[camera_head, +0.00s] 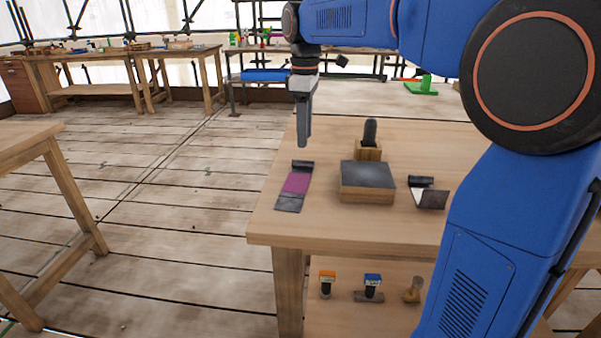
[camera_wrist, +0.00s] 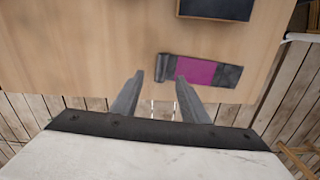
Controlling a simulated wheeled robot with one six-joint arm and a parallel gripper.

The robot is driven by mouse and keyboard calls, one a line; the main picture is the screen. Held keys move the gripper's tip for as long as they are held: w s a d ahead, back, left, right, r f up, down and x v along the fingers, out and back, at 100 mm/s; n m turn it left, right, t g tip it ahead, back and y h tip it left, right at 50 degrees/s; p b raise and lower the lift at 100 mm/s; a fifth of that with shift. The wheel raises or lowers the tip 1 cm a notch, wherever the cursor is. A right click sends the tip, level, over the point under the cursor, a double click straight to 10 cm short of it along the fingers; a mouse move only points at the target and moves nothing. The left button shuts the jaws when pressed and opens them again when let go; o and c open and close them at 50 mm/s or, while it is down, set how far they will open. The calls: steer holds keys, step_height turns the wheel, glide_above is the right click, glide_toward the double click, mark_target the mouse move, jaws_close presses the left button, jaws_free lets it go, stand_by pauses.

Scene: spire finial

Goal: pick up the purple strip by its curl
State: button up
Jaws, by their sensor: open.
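The purple strip (camera_head: 296,184) lies near the left edge of the wooden table in the head view. It has a dark curled end at the back and a dark flat end at the front. In the wrist view the purple strip (camera_wrist: 197,70) lies with its dark curl (camera_wrist: 167,66) on the left, just beyond the fingertips. My gripper (camera_head: 304,143) points down above the table's left side, behind the curl in the head view. In the wrist view my gripper (camera_wrist: 157,80) is open, with nothing between its two fingers.
A dark-topped wooden block (camera_head: 367,182) stands right of the strip. A wooden holder (camera_head: 368,150) with a dark rounded piece is behind it. Another strip, dark and white (camera_head: 428,194), lies further right. Several small stamp-like tools, one orange-topped (camera_head: 327,283), stand on the lower shelf.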

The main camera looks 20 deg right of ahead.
mark_target(303, 160)
steer(key=shift+a+f, duration=0.2)
steer(key=shift+f, duration=3.2)
jaws_close()
